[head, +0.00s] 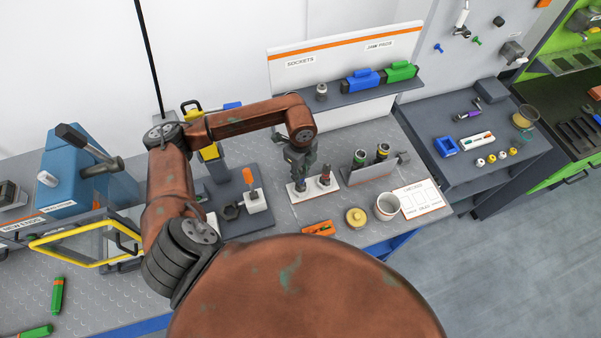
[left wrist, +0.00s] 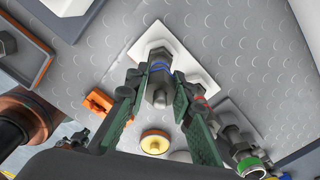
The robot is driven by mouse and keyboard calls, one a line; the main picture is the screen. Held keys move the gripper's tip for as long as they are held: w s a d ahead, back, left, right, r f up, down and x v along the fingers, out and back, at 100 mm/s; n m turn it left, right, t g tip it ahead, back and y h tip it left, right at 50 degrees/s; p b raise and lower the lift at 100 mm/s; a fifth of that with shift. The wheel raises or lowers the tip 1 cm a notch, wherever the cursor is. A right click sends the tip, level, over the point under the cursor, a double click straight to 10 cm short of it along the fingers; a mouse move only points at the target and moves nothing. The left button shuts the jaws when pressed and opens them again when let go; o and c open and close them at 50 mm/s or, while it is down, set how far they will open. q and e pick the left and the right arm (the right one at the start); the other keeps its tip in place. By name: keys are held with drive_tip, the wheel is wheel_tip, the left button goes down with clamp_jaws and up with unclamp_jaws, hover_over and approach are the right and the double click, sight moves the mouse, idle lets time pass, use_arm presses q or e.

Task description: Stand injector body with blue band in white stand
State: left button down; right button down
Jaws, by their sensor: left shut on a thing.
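The injector body with the blue band (left wrist: 160,70) stands between the fingers of my left gripper (left wrist: 157,85) in the left wrist view. My left gripper, also in the head view (head: 300,166), is shut on it above the white stand (head: 297,196). In the left wrist view the body's far end is over or in the left part of the white stand (left wrist: 190,58); I cannot tell how deep it sits. An injector body with a red band (head: 325,176) stands in the same stand, to the right. My right gripper is not in view.
A grey rack (head: 368,171) with green-banded and yellow-banded bodies stands to the right. An orange clip-like part (head: 318,228), a yellow round part (head: 356,217) and a white cup (head: 387,206) lie in front. A dark fixture (head: 240,215) is to the left.

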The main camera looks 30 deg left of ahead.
use_arm(q)
drive_tip(key=shift+f+b, duration=0.55)
drive_tip(key=shift+f, duration=0.15)
drive_tip(key=shift+f+b, duration=0.35)
drive_tip(key=shift+f, duration=0.1)
idle(0.6)
drive_tip(key=c, duration=1.6)
unclamp_jaws()
drive_tip(key=o, duration=0.5)
drive_tip(key=shift+r, duration=0.15)
